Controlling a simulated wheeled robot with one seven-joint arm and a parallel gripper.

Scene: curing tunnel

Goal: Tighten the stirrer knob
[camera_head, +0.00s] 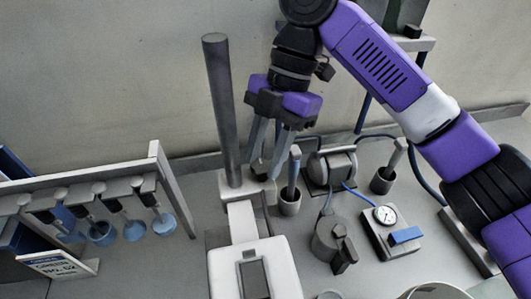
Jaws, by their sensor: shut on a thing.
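The stirrer stands near the middle of the bench, with a tall dark grey post (222,110) and a white body (278,262) in front of it. My gripper (262,170) points down just right of the post's foot. Its two grey fingers are a little apart and shut on the stirrer knob (259,169). Only a small pale part of the knob shows between the fingertips; the rest is hidden, so its turn cannot be told.
A cup with an upright tool (291,190) stands close right of my fingers. A grey valve-like pot (335,240), a gauge box (390,230), a motor-like cylinder (333,166) and another cup (382,181) stand further right. A rack of hanging tools (90,190) and a sign (58,264) are at left.

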